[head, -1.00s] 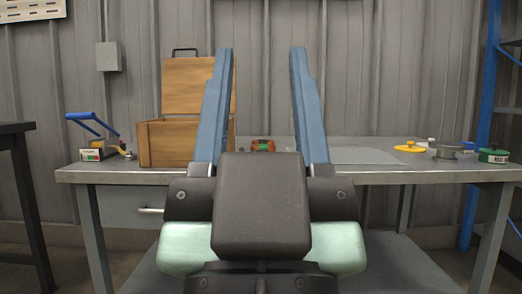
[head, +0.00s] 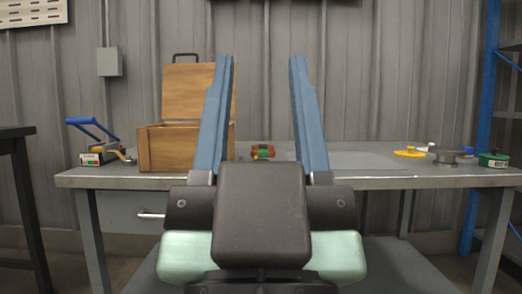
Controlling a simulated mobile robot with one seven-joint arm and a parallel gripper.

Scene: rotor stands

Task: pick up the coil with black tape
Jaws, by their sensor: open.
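My gripper (head: 262,62) is in the middle of the head view, its two long blue fingers pointing up and wide apart. It is open, and nothing is clasped between the fingers. A small orange-red and green round object (head: 263,152), which may be a coil, lies on the grey workbench (head: 380,181) beyond the gripper. It shows in the gap between the fingers. It is too small to make out black tape on it, and I cannot tell which object is the coil with black tape. The black gripper body hides part of the bench.
An open wooden box (head: 160,148) stands left of the gripper. A blue-handled tape dispenser (head: 100,150) is at the bench's left end. A yellow disc (head: 408,153), a grey spool (head: 446,156) and a green tin (head: 492,160) sit at the right.

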